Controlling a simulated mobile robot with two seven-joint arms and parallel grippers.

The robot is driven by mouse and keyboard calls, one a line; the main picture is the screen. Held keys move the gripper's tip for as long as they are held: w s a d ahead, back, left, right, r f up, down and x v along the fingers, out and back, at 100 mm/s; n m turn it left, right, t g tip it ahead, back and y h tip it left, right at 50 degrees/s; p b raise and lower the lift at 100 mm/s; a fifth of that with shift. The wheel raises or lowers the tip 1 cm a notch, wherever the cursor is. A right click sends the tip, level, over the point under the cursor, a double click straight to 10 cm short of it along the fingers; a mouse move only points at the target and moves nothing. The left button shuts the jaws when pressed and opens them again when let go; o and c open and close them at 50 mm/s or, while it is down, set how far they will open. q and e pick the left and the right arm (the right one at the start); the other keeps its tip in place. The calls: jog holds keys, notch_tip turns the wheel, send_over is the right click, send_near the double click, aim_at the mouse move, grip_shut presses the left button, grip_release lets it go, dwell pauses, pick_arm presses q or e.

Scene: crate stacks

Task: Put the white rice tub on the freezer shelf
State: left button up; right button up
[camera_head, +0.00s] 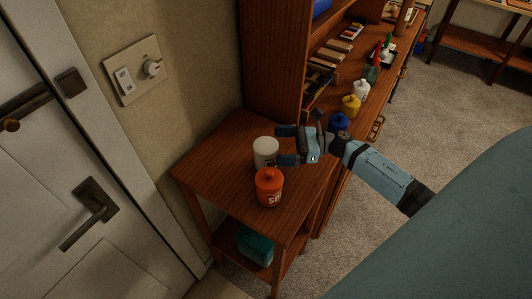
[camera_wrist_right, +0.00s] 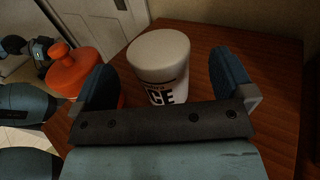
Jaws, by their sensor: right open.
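The white rice tub (camera_head: 265,147) stands upright on the top of a small brown wooden side table (camera_head: 212,160). In the right wrist view the tub (camera_wrist_right: 160,58) shows a grey-white lid and a dark label ending in "ICE". My right gripper (camera_head: 284,146) comes in from the right. Its two fingers (camera_wrist_right: 165,88) are open, one toward each side of the tub, with visible room around it. Part of the tub's lower body is hidden by the gripper. I cannot make out a freezer shelf. My left gripper is not in the head view.
An orange bottle (camera_head: 269,188) stands close in front of the tub, and also beside the left finger in the wrist view (camera_wrist_right: 75,70). Blue (camera_head: 339,121), yellow (camera_head: 351,105) and white (camera_head: 361,89) bottles line the neighbouring shelf. A teal box (camera_head: 255,246) sits below. A white door is left.

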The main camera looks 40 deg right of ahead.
aim_at(266, 145)
jog(key=p+x, duration=0.2)
jog(key=x, duration=0.2)
jog(key=shift+w+a, duration=0.1)
jog(key=shift+a, duration=0.3)
jog(key=shift+w+a, duration=0.1)
jog(key=c, duration=1.1)
